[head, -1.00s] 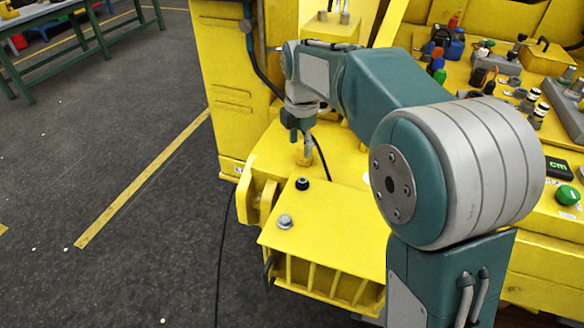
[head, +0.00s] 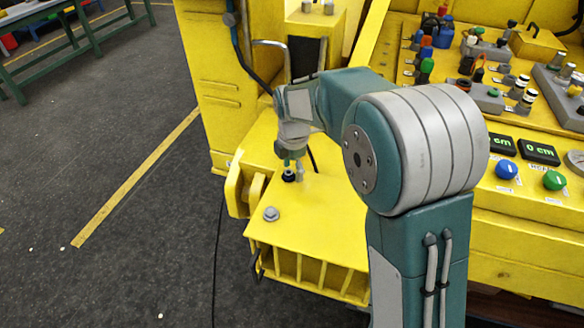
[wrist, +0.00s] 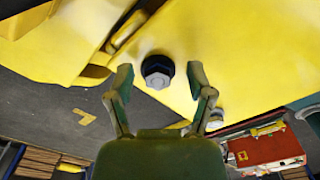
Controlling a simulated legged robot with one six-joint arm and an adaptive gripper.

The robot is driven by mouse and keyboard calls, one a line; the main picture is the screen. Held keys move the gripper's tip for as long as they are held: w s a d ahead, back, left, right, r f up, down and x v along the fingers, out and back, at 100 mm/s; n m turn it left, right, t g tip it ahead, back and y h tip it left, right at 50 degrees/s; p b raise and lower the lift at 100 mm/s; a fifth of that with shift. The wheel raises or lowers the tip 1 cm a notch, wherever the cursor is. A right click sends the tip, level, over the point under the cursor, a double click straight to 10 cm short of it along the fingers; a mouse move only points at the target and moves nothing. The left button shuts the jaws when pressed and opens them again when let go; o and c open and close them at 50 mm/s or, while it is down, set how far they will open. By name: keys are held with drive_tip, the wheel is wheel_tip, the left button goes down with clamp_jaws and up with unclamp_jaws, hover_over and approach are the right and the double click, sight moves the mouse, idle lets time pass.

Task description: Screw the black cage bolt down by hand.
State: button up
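The black cage bolt (head: 289,176) stands on the yellow plate (head: 315,228) in front of the machine. In the wrist view the bolt (wrist: 157,67) shows a dark round collar with a lighter hex face. My gripper (head: 293,163) points down just above the bolt in the head view. In the wrist view its two green-tipped fingers (wrist: 160,78) are spread apart, one on each side of the bolt in the picture, with gaps to it. The gripper is open and holds nothing. Whether the fingertips are level with the bolt, I cannot tell.
A silver hex bolt (head: 271,214) sits nearer the plate's front left corner. A curved grey handle (head: 272,58) rises behind my wrist. A control panel with blue (head: 507,169) and green (head: 554,180) knobs is at the right. The floor at the left is open.

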drive_tip(key=shift+a, duration=0.2)
clamp_jaws()
drive_tip(key=shift+a, duration=0.2)
